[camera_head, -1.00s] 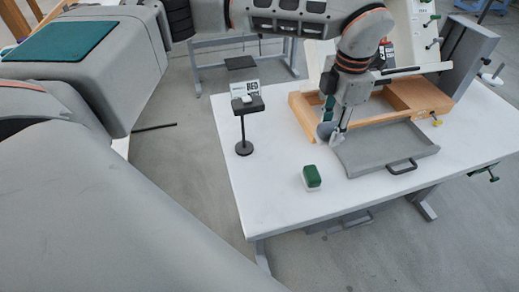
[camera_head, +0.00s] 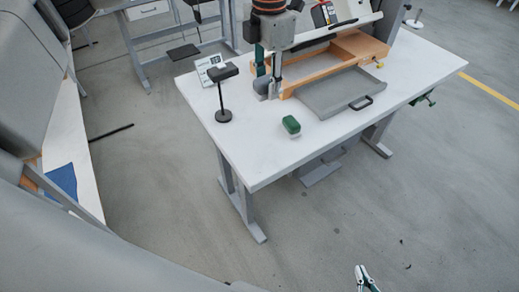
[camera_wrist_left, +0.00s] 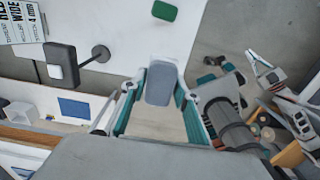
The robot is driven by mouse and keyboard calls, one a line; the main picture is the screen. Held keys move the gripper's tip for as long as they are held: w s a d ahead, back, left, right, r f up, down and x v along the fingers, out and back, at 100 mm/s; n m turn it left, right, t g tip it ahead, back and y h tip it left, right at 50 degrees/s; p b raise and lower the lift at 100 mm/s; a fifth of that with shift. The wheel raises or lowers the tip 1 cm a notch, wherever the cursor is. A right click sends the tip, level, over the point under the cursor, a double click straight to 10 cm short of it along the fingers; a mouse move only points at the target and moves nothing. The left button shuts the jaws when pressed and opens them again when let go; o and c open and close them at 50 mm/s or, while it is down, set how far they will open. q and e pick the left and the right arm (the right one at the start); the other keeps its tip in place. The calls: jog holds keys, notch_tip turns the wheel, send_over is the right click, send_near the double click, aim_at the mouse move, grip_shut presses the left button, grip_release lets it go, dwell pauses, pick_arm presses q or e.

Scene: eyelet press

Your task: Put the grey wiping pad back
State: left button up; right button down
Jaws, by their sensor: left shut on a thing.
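The grey wiping pad (camera_wrist_left: 160,82) is a rounded grey block between the teal fingers of my left gripper (camera_wrist_left: 160,92) in the left wrist view. My left gripper (camera_head: 268,90) is shut on it over the white table, left of the grey tray; in the head view the pad shows only partly. A black stand (camera_head: 224,72) with a round base and small flat top is left of the gripper; a small white piece lies on the top in the wrist view (camera_wrist_left: 57,72). My right gripper (camera_head: 364,279) shows only as tips at the bottom; its opening is unclear.
A green-and-white block (camera_head: 291,125) sits on the white table (camera_head: 250,160) near its front edge. The grey tray (camera_head: 335,95) with a black handle lies before a wooden frame (camera_head: 350,48). A printed card (camera_head: 209,66) stands behind the stand. The table's front left is clear.

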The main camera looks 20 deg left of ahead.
aim_at(265, 146)
pick_arm(q)
notch_tip(265, 146, down, 20)
jog(key=shift+r+b, duration=0.1)
jog(key=shift+b, duration=0.45)
jog(key=o, duration=1)
notch_tip(265, 146, up, 12)
jog(key=shift+p, duration=0.3)
